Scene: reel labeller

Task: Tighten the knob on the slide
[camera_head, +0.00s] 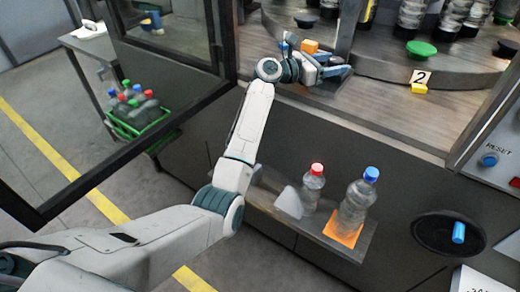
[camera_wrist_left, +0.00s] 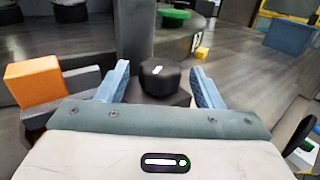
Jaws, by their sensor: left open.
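The black knob (camera_wrist_left: 160,76) has a white mark on its top and sits on a dark block in the left wrist view. My left gripper (camera_wrist_left: 159,84) is open, with one blue finger on each side of the knob. Small gaps seem to show between fingers and knob, but I cannot tell whether either touches. An orange block (camera_wrist_left: 35,82) on a dark grey part, perhaps of the slide, is left of the gripper. In the head view my left gripper (camera_head: 314,62) reaches into the machine beside the orange block (camera_head: 310,47); the knob is not clearly visible there. My right gripper is not in view.
A dark post (camera_wrist_left: 133,32) rises just behind the knob. A green disc (camera_head: 421,49) and a yellow block (camera_head: 419,88) stand right of the gripper. An open door frame (camera_head: 229,40) is at left. Bottles stand on a low shelf (camera_head: 275,205) below.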

